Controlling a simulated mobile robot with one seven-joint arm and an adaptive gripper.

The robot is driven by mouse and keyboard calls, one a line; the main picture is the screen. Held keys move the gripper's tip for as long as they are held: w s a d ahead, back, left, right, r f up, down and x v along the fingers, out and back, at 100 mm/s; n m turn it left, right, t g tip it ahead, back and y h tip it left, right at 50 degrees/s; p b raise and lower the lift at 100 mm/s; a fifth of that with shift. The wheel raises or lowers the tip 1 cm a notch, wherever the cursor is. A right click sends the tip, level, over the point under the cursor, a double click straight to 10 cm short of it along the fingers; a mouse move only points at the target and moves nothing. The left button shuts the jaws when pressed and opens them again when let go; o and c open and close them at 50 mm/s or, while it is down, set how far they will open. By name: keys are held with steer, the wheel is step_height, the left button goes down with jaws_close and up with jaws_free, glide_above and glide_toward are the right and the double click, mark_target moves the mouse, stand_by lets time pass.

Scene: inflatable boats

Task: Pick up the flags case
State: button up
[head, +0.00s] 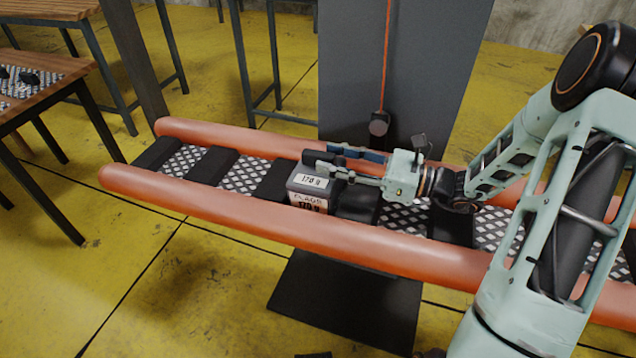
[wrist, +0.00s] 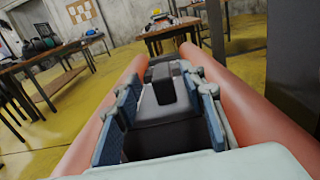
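The flags case (head: 308,190) is a small dark grey box with white labels on its top and near side. It sits upright on the orange boat's deck. My gripper (head: 326,157) is low over the boat, pointing left, with its fingertips at the case's upper part. In the wrist view, the dark case (wrist: 165,108) lies between the two blue-padded fingers of my gripper (wrist: 165,100), which stand wide apart. I cannot tell whether either finger touches it. The fingers hide part of the case's far side in the head view.
The boat has two orange tubes (head: 250,215) along its sides and black cross-pieces (head: 205,165) over patterned deck. A dark grey panel (head: 400,70) with a hanging red cord stands behind. A wooden table (head: 45,80) is at left. Yellow floor (head: 130,280) is clear in front.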

mark_target(320, 154)
steer(key=x, duration=0.3)
steer(key=shift+w+a+b, duration=0.2)
steer(key=shift+b, duration=0.2)
jaws_close()
